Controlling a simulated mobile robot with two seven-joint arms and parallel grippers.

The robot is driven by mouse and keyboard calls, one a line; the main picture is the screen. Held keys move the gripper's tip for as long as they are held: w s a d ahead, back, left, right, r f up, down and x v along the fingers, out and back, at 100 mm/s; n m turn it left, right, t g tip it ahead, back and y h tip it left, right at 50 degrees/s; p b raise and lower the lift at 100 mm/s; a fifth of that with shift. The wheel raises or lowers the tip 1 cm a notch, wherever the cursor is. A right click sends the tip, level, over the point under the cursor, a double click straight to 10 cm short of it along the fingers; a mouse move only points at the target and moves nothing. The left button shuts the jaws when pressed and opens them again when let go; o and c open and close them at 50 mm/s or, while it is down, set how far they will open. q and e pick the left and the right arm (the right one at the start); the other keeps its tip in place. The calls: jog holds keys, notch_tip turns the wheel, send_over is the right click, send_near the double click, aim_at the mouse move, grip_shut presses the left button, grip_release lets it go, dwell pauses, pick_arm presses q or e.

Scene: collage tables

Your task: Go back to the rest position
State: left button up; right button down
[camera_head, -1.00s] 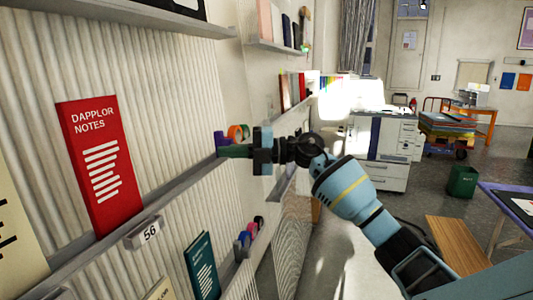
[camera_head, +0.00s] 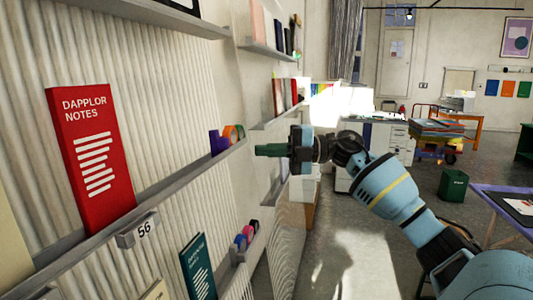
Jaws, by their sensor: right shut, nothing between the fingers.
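My right gripper (camera_head: 270,150) comes in from the right and points left toward the wall shelf. Its fingers are shut and hold nothing. It is apart from the shelf, to the right of the tape rolls (camera_head: 228,137), which are purple, orange and green at the shelf's end. The red Dapplor Notes book (camera_head: 93,155) stands upright on the same shelf, further left. My left gripper is not in view.
The grey shelf (camera_head: 185,170) runs along the corrugated wall. A teal book (camera_head: 198,268) and more tape rolls (camera_head: 247,235) are on the lower shelf. A purple-edged table (camera_head: 505,205) and a green bin (camera_head: 453,185) stand at right. Floor between is partly clear.

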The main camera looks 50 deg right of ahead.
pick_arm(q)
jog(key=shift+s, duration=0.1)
